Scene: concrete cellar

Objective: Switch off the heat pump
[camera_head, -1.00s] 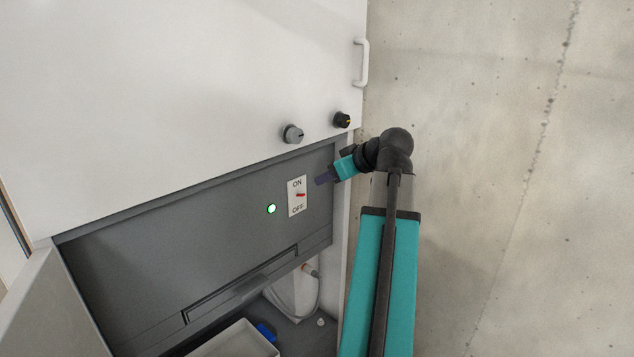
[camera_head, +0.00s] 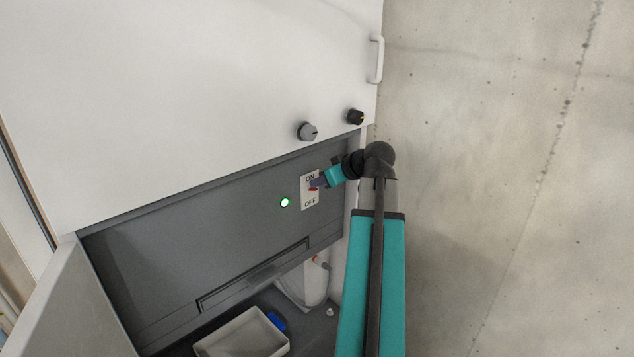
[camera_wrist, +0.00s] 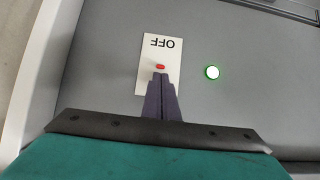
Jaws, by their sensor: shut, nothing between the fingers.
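The heat pump is a white cabinet (camera_head: 190,90) with a dark grey panel (camera_head: 200,240) below. On the panel is a white switch plate (camera_head: 309,196) marked ON at the top and OFF at the bottom, with a red lever (camera_head: 314,188). A round lamp (camera_head: 285,202) left of the plate glows green. My gripper (camera_head: 315,184) is shut and empty, its fingertips in front of the plate at the lever. In the wrist view the plate (camera_wrist: 150,50) appears upside down, and the fingertips (camera_wrist: 161,76) are right by the red lever (camera_wrist: 160,67); contact cannot be told. The ON label is hidden there.
A grey knob (camera_head: 308,131) and a black knob (camera_head: 355,117) sit on the white front above the panel. A white handle (camera_head: 376,59) is at the upper right. A tray (camera_head: 245,335) and a blue object (camera_head: 276,322) lie below. A concrete wall (camera_head: 500,180) is at right.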

